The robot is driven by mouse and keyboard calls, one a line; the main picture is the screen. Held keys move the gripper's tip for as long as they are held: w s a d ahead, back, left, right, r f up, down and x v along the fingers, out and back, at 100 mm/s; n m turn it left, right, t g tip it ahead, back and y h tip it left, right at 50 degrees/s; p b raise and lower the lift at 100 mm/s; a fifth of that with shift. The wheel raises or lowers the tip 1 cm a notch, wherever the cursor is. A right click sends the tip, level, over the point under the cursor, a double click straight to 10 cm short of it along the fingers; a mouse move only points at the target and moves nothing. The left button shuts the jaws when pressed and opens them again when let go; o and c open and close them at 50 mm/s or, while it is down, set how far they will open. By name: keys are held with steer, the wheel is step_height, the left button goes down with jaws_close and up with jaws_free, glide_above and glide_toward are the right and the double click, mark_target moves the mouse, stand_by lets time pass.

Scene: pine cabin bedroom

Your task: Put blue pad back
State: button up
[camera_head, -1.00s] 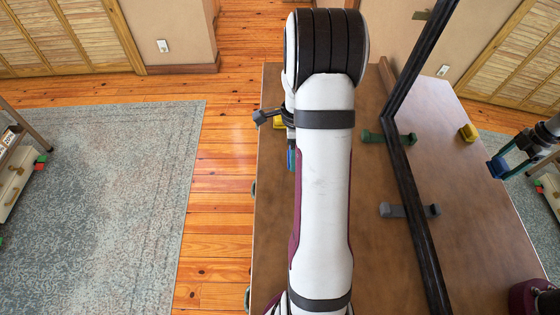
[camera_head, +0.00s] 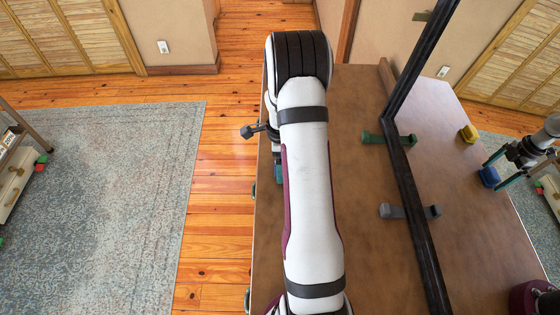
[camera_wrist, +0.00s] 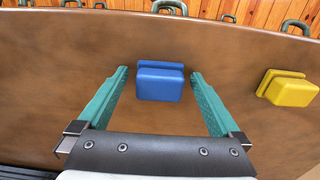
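In the wrist view the blue pad (camera_wrist: 160,82) lies on the brown tabletop (camera_wrist: 60,60), between and slightly beyond my gripper's fingertips. My gripper (camera_wrist: 160,73) has two green fingers spread wide, with a gap on each side of the pad. In the head view my white arm covers most of the gripper. A mirror shows the reflected blue pad (camera_head: 489,177) beside the reflected green fingers.
A yellow pad (camera_wrist: 288,88) lies right of the blue one; its reflection (camera_head: 468,133) shows in the mirror. The dark mirror frame (camera_head: 408,185), with green (camera_head: 372,138) and grey (camera_head: 392,210) feet, stands right of my arm. Tabletop between is clear.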

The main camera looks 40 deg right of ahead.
step_height(320, 180, up, 11)
steer(key=s+a+r+n, duration=0.2)
steer(key=a+r+n, duration=0.45)
steer(key=a, duration=0.45)
steer(key=s+a+r+n+y, duration=0.1)
steer(key=s+a+n, duration=0.6)
steer(key=s+a, duration=0.1)
steer(key=s+a+r+n, duration=0.2)
steer(key=s+a+n, duration=0.6)
steer(key=s+a, duration=0.1)
steer(key=shift+s+a+r+y, duration=0.15)
steer(key=shift+a+r+y, duration=0.2)
steer(key=shift+a, duration=0.5)
steer(key=shift+f, duration=0.1)
